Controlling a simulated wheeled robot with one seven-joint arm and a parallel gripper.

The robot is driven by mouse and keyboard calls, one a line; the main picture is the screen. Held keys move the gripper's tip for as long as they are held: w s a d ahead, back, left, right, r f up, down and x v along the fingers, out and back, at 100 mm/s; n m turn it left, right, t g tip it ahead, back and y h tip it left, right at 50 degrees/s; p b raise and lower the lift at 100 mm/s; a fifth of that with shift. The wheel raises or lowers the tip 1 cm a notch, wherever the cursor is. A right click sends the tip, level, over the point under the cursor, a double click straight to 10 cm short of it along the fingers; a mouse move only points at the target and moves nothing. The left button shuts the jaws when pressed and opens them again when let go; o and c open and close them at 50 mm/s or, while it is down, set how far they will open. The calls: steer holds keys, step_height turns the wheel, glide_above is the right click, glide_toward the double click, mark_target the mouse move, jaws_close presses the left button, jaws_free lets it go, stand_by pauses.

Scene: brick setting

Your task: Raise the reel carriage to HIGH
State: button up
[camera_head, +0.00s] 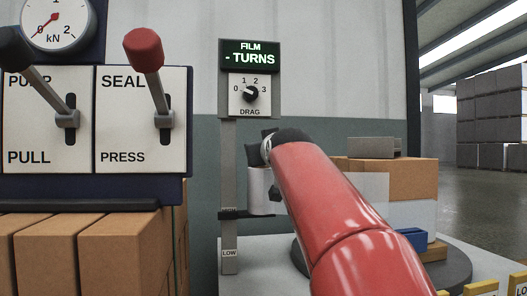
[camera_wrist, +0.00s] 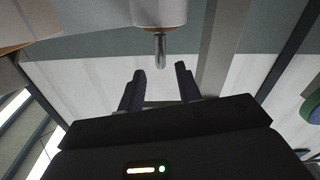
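The reel carriage shows as a dark bracket (camera_head: 247,214) on a grey upright mast, with a white film roll (camera_head: 260,188) standing on it. My gripper is mostly hidden behind my red arm in the head view, close beside the roll. In the wrist view my gripper (camera_wrist: 159,80) has its two dark fingers apart with nothing between them. A metal pin (camera_wrist: 160,48) below a pale cylinder (camera_wrist: 158,12) lies just beyond the fingertips, between their lines.
A panel with a PUMP lever (camera_head: 67,118) and a red-knobbed SEAL lever (camera_head: 145,50) stands left, above brick stacks (camera_head: 120,250). A film display (camera_head: 249,55) and DRAG dial (camera_head: 250,93) are above the roll. A wrapped brick load (camera_head: 400,180) sits on a dark turntable (camera_head: 458,268) at right.

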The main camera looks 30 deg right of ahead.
steer(key=p+x, duration=0.1)
steer(key=x, duration=0.5)
steer(key=shift+w+f, duration=0.1)
steer(key=shift+w, duration=0.25)
jaws_close()
